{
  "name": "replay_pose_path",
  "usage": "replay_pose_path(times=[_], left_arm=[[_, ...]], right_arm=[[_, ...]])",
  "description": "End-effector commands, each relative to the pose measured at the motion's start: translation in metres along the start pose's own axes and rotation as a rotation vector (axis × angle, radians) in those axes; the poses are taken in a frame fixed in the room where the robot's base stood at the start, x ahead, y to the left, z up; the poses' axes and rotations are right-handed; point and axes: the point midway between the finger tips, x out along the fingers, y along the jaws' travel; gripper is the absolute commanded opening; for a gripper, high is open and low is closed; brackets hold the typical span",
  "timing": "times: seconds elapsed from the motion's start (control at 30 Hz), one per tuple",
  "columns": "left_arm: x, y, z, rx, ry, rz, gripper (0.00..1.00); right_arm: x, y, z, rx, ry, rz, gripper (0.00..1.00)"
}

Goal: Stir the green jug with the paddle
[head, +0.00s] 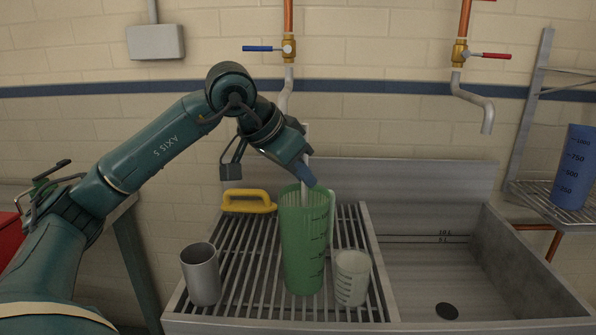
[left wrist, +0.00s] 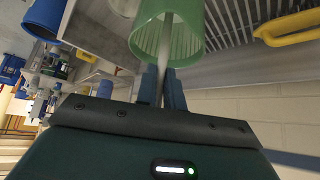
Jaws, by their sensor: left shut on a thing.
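The green jug (head: 304,250) stands upright on the slatted drainboard left of the sink. My left gripper (head: 306,177) is just above its rim, with its blue fingers shut on the pale paddle shaft (head: 306,143). The shaft runs down into the jug's mouth; its lower end is hidden by the jug wall. In the left wrist view the paddle (left wrist: 167,45) passes between the two fingers (left wrist: 162,88) into the green jug (left wrist: 190,32). My right gripper is in neither view.
A grey metal cup (head: 201,275) stands left of the jug and a pale measuring beaker (head: 352,278) close on its right. A yellow handled tool (head: 249,202) lies behind. The steel sink (head: 440,275) is empty. A blue jug (head: 574,168) stands on the right rack.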

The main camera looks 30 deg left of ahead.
Motion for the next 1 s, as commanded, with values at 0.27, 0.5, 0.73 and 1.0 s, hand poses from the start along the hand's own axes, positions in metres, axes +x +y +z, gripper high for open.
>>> replay_pose_path(times=[0.27,0.5,0.73,1.0], left_arm=[[0.002,-0.003,-0.001,0.002,0.0,0.0,0.0],[-0.005,-0.003,-0.006,0.002,0.001,0.0,0.0],[-0.025,-0.003,-0.021,0.001,0.0,0.0,0.0],[-0.046,-0.003,-0.038,0.001,0.001,0.0,0.0]], right_arm=[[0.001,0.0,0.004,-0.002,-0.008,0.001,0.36],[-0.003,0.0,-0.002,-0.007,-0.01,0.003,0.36],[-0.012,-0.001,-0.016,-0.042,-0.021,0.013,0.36],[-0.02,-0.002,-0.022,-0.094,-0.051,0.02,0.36]])
